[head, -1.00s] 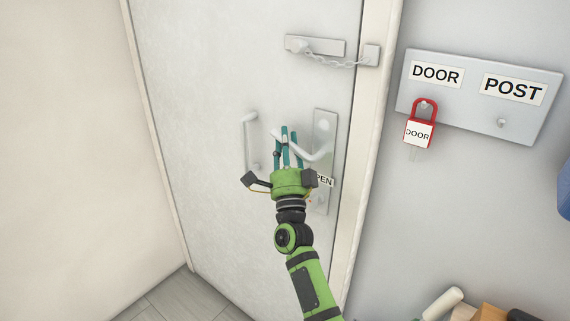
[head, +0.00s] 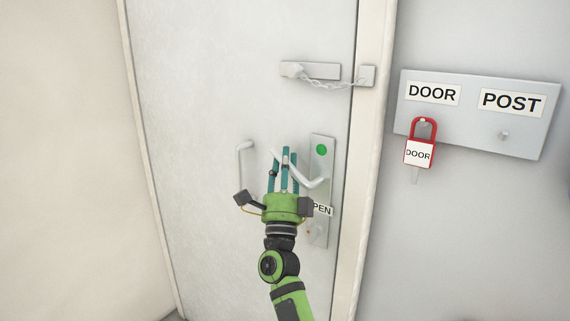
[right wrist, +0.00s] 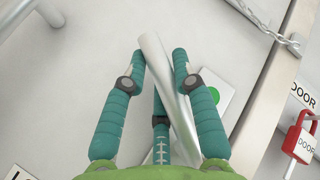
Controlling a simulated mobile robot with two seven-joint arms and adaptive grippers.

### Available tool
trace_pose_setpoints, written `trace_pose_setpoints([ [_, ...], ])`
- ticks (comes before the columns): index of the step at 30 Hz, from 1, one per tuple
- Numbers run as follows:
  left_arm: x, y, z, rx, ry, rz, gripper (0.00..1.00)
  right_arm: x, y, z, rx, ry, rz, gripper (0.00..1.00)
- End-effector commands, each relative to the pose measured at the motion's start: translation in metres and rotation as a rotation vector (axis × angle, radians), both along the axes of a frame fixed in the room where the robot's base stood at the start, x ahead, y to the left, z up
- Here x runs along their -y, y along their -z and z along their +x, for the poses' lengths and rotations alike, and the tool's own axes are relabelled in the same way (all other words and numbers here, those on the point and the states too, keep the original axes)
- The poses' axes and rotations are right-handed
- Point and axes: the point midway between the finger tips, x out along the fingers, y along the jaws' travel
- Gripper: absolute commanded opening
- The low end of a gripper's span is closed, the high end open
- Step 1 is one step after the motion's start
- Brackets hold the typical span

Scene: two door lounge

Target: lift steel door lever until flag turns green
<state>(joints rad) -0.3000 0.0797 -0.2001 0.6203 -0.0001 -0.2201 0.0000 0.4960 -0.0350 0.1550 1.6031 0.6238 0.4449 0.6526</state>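The steel door lever (head: 309,182) is on a tall plate (head: 320,234) on the white door. It tilts up toward the left. The round flag (head: 322,149) at the top of the plate is green, and it also shows in the right wrist view (right wrist: 214,96). My right gripper (head: 283,157) is at the lever, its teal fingers apart. In the right wrist view the lever (right wrist: 160,75) runs between the two upper fingers and crosses in front of the third. Firm contact cannot be told. My left gripper is out of view.
A fixed pull handle (head: 244,160) is left of the lever. A chain (head: 325,83) spans door and frame above. A wall board (head: 473,108) reads DOOR and POST. A red padlock (head: 420,152) tagged DOOR hangs from it. A partly hidden sign (head: 322,209) ends in "PEN".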

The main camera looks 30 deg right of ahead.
Motion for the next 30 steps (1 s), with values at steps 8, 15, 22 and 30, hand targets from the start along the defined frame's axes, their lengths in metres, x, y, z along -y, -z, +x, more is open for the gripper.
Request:
trace_pose_setpoints([
  [8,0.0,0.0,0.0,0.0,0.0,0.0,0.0,0.0,0.0,0.0,0.0,-0.001,-0.001,0.39],
  [15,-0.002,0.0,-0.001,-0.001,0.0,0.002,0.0,-0.006,0.01,-0.007,-0.002,-0.001,-0.001,0.39],
  [22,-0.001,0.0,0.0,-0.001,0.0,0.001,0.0,-0.025,0.045,-0.034,-0.005,-0.003,-0.001,0.39],
  [30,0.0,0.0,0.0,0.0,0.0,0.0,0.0,-0.043,0.079,-0.06,-0.004,-0.002,0.001,0.39],
])
